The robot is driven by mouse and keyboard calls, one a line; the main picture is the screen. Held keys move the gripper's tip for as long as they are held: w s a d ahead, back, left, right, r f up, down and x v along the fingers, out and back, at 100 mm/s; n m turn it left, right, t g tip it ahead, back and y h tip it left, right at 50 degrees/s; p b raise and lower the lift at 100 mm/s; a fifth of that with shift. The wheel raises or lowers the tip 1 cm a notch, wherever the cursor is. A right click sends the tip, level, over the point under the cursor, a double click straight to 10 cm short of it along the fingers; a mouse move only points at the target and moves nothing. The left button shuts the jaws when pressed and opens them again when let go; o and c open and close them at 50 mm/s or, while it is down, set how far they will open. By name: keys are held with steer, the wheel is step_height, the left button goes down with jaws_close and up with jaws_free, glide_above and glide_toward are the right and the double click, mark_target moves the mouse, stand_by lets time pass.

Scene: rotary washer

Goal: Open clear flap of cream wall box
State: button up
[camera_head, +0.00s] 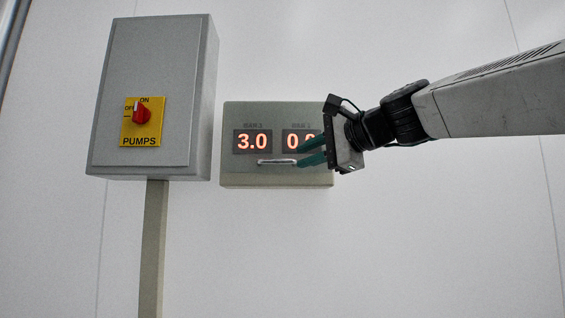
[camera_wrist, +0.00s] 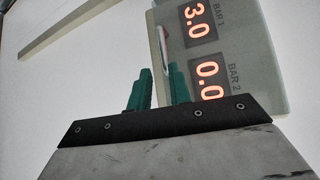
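The cream wall box (camera_head: 230,178) hangs in the middle of the head view, with two lit displays reading 3.0 and 0.0. Its clear flap (camera_head: 277,133) looks shut over the displays, though its edges are hard to make out. A pale bar handle (camera_head: 277,162) lies level along the flap's lower part. My gripper (camera_head: 299,155) comes from the right, its green fingers apart and empty in front of the box's right half, near the handle's right end. In the wrist view, the handle (camera_wrist: 163,38) is just beyond the gap between my fingertips (camera_wrist: 160,70); contact cannot be told.
A grey box (camera_head: 150,70) with a red switch (camera_head: 141,113) on a yellow PUMPS plate (camera_head: 142,140) is on the wall to the left. A post (camera_head: 153,240) runs down below it. The wall (camera_head: 380,240) below and right of the cream box is bare.

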mark_target(284, 160)
steer(key=x, duration=0.7)
steer(key=shift+w+a+r, duration=0.25)
steer(key=shift+w+r, duration=0.05)
steer(key=shift+w, duration=0.05)
jaws_close()
